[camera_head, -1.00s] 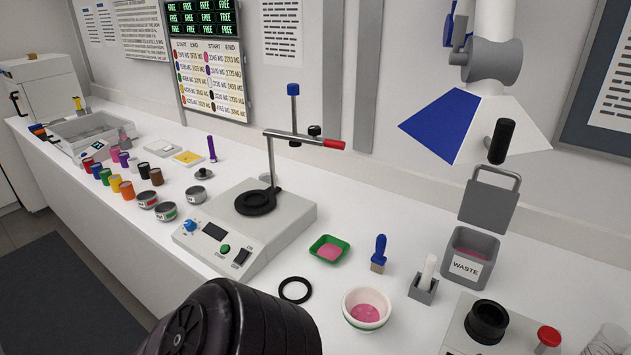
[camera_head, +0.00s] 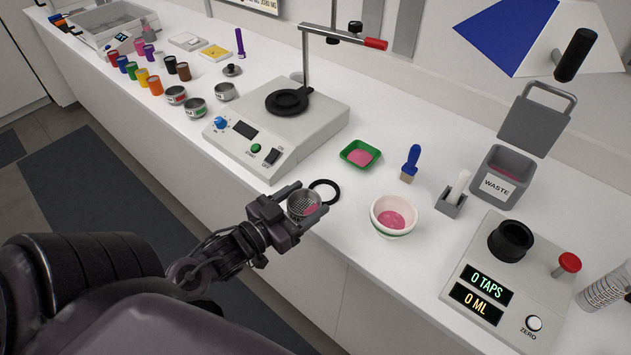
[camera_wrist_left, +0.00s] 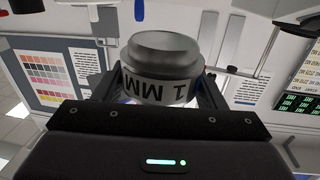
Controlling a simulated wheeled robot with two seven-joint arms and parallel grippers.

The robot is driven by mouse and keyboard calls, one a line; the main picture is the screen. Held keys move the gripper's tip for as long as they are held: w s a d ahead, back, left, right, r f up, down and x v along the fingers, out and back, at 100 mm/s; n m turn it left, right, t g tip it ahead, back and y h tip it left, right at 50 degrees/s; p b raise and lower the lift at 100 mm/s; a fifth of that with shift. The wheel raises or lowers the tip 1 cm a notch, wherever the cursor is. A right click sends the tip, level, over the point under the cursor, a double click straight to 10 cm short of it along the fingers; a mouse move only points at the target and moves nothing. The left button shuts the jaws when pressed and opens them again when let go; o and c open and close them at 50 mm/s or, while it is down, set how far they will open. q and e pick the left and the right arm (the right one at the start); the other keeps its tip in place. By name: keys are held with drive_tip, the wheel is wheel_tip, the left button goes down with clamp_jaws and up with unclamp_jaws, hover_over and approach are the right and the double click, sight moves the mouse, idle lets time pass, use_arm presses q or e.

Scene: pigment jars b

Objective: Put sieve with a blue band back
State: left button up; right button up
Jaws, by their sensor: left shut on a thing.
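My left gripper (camera_head: 300,206) is shut on a small grey mesh sieve (camera_head: 303,203), with some pink showing in it. In the left wrist view the sieve (camera_wrist_left: 163,65) sits between the fingers, its pale label reading "1 MM" upside down. A little blue shows low beside it, but I cannot clearly tell its band colour. The sieve is at the counter's front edge, overlapping the near side of a black ring (camera_head: 325,191) in the picture; I cannot tell its height. Round metal tins or sieves, one with a red mark (camera_head: 176,95) and one with a green mark (camera_head: 195,108), stand farther left.
A grey device (camera_head: 240,150) with a stand is behind the sieve. A green tray (camera_head: 361,154), white bowl (camera_head: 394,216), blue-handled brush (camera_head: 411,163), waste bin (camera_head: 501,176) and tap counter (camera_head: 512,281) are to the right. Several coloured jars (camera_head: 155,85) stand at the left.

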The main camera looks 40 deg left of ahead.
use_arm(q)
drive_tip(key=a+h, duration=0.2)
drive_tip(key=a, duration=0.5)
drive_tip(key=shift+m, duration=0.3)
drive_tip(key=w+f, duration=0.1)
drive_tip(key=w, duration=0.1)
drive_tip(key=w+d+f+p, duration=0.1)
drive_tip(key=w+f, duration=0.1)
drive_tip(key=w, duration=0.1)
drive_tip(key=w+d+f, duration=0.1)
drive_tip(key=w, duration=0.2)
drive_tip(key=shift+w+f, duration=0.15)
drive_tip(key=shift+w, duration=0.05)
drive_tip(key=shift+w+d+f, duration=0.3)
drive_tip(key=shift+w+f, duration=0.15)
drive_tip(key=shift+w, duration=0.3)
drive_tip(key=w+f, duration=0.1)
drive_tip(key=w+f+p, duration=0.1)
drive_tip(key=shift+w+d+f, duration=0.15)
drive_tip(key=shift+w+d, duration=0.2)
drive_tip(key=shift+d, duration=0.05)
drive_tip(key=shift+s, duration=0.1)
use_arm(e)
wheel_tip(320, 180, up, 2)
drive_tip(key=shift+s+a+r, duration=0.1)
drive_tip(key=shift+s+a, duration=0.05)
